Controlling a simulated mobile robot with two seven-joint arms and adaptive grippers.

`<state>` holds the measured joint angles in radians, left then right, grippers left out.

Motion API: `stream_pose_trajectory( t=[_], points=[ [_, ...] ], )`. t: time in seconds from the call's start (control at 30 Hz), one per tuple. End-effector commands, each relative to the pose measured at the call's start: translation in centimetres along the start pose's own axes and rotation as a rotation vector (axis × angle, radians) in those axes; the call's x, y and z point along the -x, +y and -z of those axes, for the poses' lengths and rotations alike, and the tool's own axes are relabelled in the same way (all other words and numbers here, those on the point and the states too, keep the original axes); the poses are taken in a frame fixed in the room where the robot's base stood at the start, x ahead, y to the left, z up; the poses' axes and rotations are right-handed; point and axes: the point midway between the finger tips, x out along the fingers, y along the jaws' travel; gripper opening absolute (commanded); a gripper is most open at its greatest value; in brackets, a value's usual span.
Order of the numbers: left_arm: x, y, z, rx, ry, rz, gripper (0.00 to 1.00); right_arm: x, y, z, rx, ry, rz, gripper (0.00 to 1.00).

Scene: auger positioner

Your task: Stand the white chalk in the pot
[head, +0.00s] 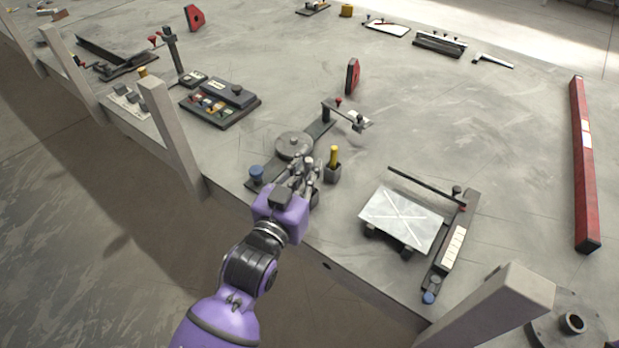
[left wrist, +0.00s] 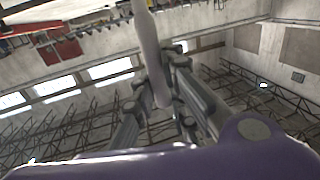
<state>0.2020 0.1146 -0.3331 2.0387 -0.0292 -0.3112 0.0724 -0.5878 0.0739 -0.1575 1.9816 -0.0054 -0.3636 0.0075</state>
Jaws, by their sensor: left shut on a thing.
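The white chalk (left wrist: 149,45) is a pale stick in the left wrist view, running from the top edge down between the fingers of my left gripper (left wrist: 160,90). My left gripper is shut on it. In the head view my left gripper (head: 304,174) is over the table's near edge, and the chalk is too small to make out surely there. The pot (head: 332,174) is a small dark square cup just right of the gripper. A yellow stick (head: 334,156) stands upright in it. My right gripper is not in view.
A round grey disc (head: 293,145) on a dark base and a blue knob (head: 256,174) lie behind and left of the gripper. A metal plate (head: 401,217) with a dark bar (head: 426,189) stands to the right.

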Motion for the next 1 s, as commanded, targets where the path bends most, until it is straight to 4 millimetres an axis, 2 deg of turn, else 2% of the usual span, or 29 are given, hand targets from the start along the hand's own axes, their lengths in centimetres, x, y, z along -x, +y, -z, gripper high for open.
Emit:
stream_pose_trajectory(
  t=[0.1, 0.23, 0.47, 0.63, 0.73, 1.0],
  points=[
    [-2.0, -0.8, -2.5, 0.000, -0.004, 0.000, 0.00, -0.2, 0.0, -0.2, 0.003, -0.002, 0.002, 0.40],
    [-3.6, -1.3, -4.4, 0.000, -0.002, 0.000, 0.00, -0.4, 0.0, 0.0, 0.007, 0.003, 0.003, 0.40],
    [-4.9, -1.8, -6.0, 0.000, -0.001, 0.000, 0.00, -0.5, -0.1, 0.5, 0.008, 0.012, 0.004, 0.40],
    [-5.0, -1.8, -8.5, 0.001, -0.003, 0.001, 0.00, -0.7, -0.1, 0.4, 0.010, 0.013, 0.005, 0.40],
    [-5.0, -1.8, -9.1, 0.000, 0.000, 0.000, 0.00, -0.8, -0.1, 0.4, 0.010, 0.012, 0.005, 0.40],
    [-5.0, -1.8, -9.1, 0.000, 0.002, 0.000, 0.00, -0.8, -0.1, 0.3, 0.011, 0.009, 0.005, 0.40]
  ],
)
